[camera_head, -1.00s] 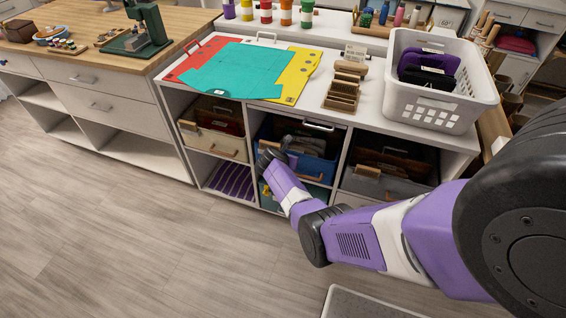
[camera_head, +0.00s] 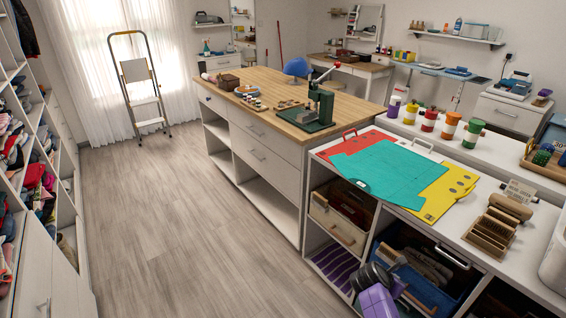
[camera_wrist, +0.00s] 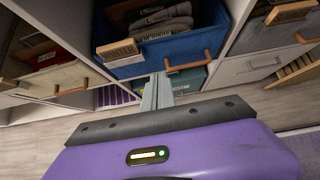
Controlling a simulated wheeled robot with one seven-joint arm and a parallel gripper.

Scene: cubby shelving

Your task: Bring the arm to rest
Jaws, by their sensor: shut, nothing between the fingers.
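My gripper (camera_wrist: 158,88) shows in the wrist view as two pale grey fingers pressed together, shut and empty. They point toward the front of the cubby unit, just below a blue bin (camera_wrist: 185,45) with a wooden handle. Only the end of my purple arm shows in the head view, at the bottom edge, in front of the cubby with the blue bin (camera_head: 418,289). The rest of the arm is out of frame. I cannot tell whether the fingers touch anything.
The cubby unit's top holds coloured sheets (camera_head: 385,168) and a wooden rack (camera_head: 492,232). A beige bin (camera_head: 338,226) sits left of the blue one. A wood-topped counter (camera_head: 262,90) stands behind. Open floor (camera_head: 170,220) lies left, with a stepladder (camera_head: 140,85) beyond.

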